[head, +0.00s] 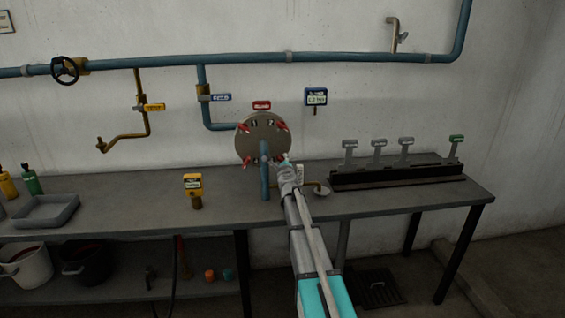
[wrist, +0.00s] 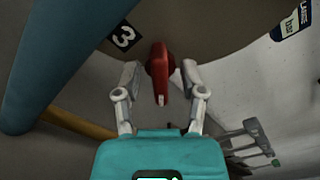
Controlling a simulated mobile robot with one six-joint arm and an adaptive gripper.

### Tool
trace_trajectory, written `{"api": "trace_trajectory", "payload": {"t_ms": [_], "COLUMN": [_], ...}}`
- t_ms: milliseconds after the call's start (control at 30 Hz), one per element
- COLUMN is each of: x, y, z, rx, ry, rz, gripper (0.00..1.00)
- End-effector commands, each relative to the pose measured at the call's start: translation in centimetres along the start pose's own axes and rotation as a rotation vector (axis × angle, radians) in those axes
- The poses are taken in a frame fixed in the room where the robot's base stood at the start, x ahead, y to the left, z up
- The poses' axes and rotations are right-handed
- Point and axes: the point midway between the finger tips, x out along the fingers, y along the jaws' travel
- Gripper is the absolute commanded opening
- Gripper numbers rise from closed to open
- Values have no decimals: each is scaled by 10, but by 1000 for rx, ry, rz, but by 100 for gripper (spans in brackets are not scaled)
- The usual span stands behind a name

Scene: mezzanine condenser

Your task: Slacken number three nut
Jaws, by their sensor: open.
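The round flanged cover (head: 258,139) stands above the bench, with several red wing nuts around its face. In the wrist view, a red nut (wrist: 160,74) sits beside a black label reading 3 (wrist: 123,37). My gripper (wrist: 160,78) is open, with one finger on each side of this red nut. I cannot tell whether either finger touches it. In the head view my gripper (head: 284,163) is at the lower right of the cover and partly hides that nut.
A blue pipe (head: 265,178) rises in front of the cover, left of my gripper; it also shows in the wrist view (wrist: 50,50).

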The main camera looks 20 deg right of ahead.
Motion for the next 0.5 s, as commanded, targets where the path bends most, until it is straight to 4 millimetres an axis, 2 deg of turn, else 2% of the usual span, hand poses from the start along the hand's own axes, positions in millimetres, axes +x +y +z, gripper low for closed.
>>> {"api": "trace_trajectory", "payload": {"t_ms": [267, 500], "x": [-28, -67], "y": [0, 0], "z": [0, 0], "rx": [-1, 1], "ry": [0, 0], "rz": [0, 0], "gripper": [53, 53]}}
